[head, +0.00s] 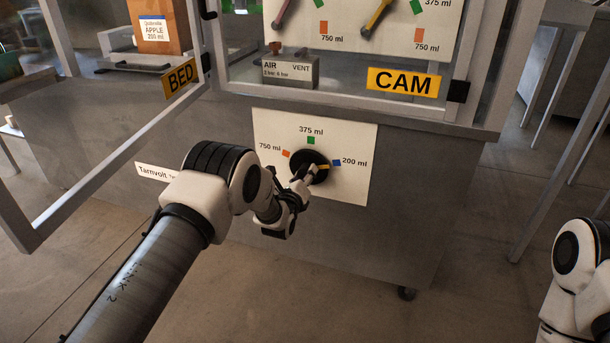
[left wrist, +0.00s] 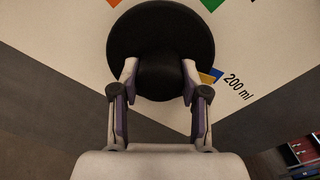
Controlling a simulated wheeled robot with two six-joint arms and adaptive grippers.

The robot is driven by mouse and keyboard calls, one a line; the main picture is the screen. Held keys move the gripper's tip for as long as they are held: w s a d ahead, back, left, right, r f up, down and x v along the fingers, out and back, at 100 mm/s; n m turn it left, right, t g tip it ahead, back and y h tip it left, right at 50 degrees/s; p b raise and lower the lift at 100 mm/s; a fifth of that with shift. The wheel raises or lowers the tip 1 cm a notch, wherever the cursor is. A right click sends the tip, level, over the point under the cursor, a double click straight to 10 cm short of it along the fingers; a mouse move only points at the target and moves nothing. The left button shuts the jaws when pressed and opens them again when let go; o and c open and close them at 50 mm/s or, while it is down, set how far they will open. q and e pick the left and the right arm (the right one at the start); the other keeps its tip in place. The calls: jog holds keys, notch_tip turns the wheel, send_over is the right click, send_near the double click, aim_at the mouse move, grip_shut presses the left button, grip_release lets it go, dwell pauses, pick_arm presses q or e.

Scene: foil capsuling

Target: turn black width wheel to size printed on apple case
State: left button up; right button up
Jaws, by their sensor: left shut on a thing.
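The black width wheel (head: 307,160) sits on a white panel (head: 358,190) marked 750 ml with orange, 375 ml with green and 200 ml with blue. My left gripper (head: 306,175) is at the wheel, and its fingers are shut on the wheel's black grip. In the left wrist view the wheel (left wrist: 160,30) fills the top, with the left gripper's fingers (left wrist: 160,80) on either side of the grip. A yellow mark on the wheel points toward the blue 200 ml mark (head: 336,162). The apple case (head: 160,28), a brown box, has a label reading APPLE 200 ml. My right gripper is out of view.
An open framed door with a yellow BED sign (head: 180,79) stands at the left. Two levers with size marks show at the top.

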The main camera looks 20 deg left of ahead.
pick_arm(q)
jog(key=shift+m, duration=0.5)
jog(key=shift+f, duration=0.1)
jog(key=o, duration=1.1)
jog(key=shift+o, duration=0.2)
jog(key=s, duration=1.2)
jog(key=shift+a, duration=0.1)
